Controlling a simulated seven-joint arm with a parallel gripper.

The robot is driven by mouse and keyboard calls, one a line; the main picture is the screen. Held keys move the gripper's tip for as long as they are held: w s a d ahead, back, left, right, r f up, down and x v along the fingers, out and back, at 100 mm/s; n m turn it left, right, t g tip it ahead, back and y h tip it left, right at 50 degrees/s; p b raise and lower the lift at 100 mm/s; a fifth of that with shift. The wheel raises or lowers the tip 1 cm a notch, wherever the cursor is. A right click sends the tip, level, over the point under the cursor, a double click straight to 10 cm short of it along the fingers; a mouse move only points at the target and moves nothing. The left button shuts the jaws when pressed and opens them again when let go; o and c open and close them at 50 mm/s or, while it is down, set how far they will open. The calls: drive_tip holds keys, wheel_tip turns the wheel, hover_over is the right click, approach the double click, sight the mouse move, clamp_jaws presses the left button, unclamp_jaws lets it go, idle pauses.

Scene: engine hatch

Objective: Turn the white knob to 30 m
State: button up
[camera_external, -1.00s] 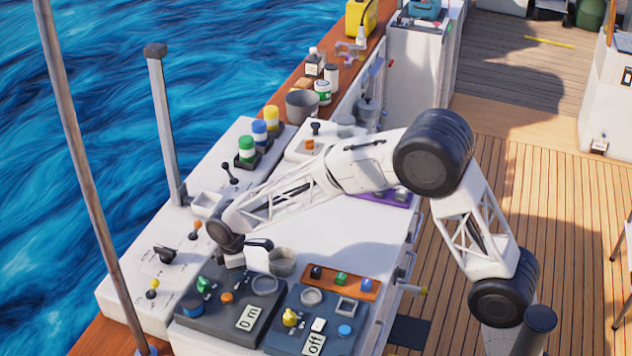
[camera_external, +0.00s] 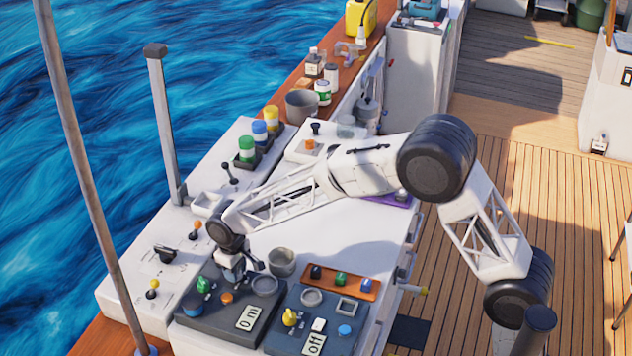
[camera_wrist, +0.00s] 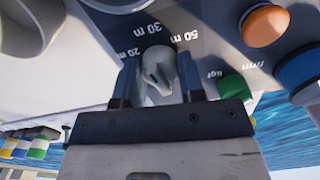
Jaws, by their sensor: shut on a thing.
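The white knob (camera_wrist: 157,65) shows in the wrist view, with a scale of 20 m, 30 m and 50 m printed beyond it. I cannot tell which mark it points at. My gripper (camera_wrist: 157,78) has one finger on each side of the knob and is shut on it. In the external view my gripper (camera_external: 232,275) points down at the dark left panel (camera_external: 212,322) and hides the knob. The display (camera_external: 250,318) on that panel reads 0 m.
On the same panel are a green knob (camera_external: 204,285), an orange button (camera_external: 226,298), a blue button (camera_external: 193,303) and a round dish (camera_external: 265,285). A grey cup (camera_external: 282,262) stands behind. A second dark panel (camera_external: 288,339) with a yellow knob (camera_external: 290,317) lies to the right.

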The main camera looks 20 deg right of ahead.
drive_tip(key=shift+m, duration=0.6)
drive_tip(key=o, duration=0.9)
drive_tip(key=shift+r, duration=0.1)
drive_tip(key=shift+r, duration=3.85)
